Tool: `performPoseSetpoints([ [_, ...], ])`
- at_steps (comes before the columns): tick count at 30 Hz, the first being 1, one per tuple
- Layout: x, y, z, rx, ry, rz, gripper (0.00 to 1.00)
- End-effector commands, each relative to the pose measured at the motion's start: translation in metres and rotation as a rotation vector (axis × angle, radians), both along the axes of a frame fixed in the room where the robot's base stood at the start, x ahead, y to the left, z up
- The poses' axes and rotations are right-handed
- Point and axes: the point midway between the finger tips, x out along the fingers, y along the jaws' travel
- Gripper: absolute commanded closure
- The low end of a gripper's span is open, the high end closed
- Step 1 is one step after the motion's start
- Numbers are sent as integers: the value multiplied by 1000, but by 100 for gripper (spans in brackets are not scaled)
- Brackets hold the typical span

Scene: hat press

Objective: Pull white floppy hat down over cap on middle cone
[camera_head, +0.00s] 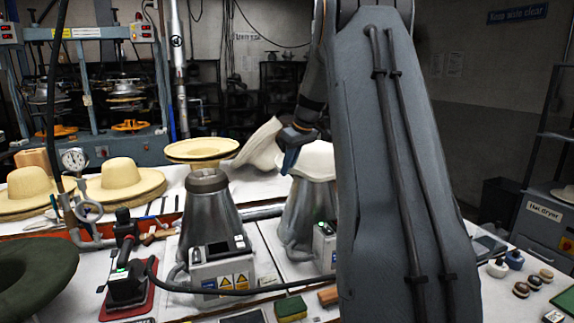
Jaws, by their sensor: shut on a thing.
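The middle cone (303,212) is a grey metal steamer, its right part hidden by my arm. A pale cap-like shape (312,161) covers its top. The white floppy hat (258,146) is tilted steeply up at the cone's upper left, with its brim raised to the left. My gripper (287,160) is shut at the hat's right edge, just left of the cap-like shape. The fingertips are dark and small, and the exact grip is hard to see. I cannot tell whether the hat touches the cap.
A control box (222,270) and a green sponge (291,308) stand in front. My arm hides the right middle of the table.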

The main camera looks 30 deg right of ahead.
Motion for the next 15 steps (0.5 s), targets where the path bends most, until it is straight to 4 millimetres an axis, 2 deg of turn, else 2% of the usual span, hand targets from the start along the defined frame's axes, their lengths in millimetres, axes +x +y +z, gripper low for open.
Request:
performPoseSetpoints([
  [15, 0, 0, -47, 0, -1, -1, 100],
])
